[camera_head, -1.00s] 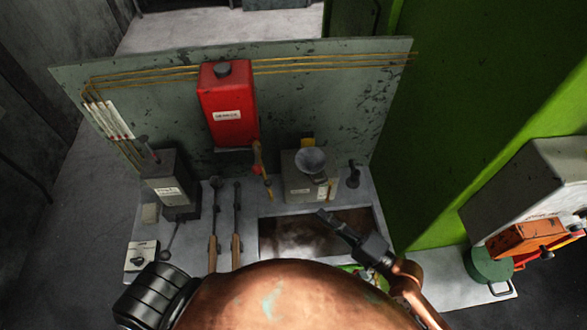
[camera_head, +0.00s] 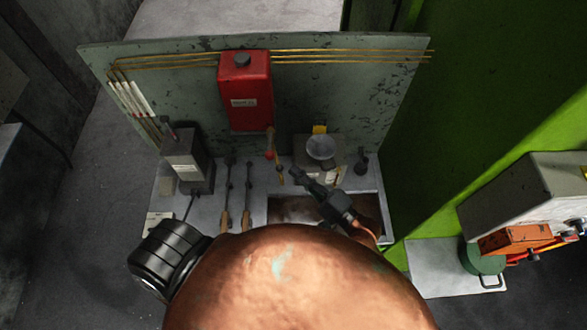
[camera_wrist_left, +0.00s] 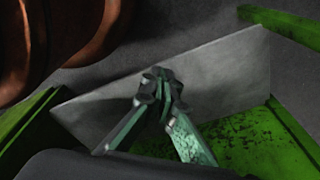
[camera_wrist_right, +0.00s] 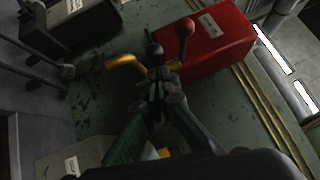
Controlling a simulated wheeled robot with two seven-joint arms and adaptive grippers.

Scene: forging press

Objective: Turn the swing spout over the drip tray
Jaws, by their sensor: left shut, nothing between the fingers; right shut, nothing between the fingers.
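The red tank (camera_head: 246,92) hangs on the back panel. Its brass swing spout (camera_head: 271,146) points down and forward; in the right wrist view the curved brass spout (camera_wrist_right: 124,61) shows left of the fingertips, and a red knob (camera_wrist_right: 186,28) right of them. The drip tray seems to be the rusty recessed basin (camera_head: 287,209) in the bench, partly hidden by my right arm. My right gripper (camera_head: 296,174) is shut and empty, its tips close beside the spout; I cannot tell whether they touch. My left gripper (camera_wrist_left: 160,85) is shut and empty, low by green metalwork.
A grey box with a funnel (camera_head: 320,147) stands right of the spout. A dark grey box (camera_head: 187,158) stands at the bench's left, with two long-handled tools (camera_head: 237,194) beside it. A green wall (camera_head: 490,120) bounds the right side.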

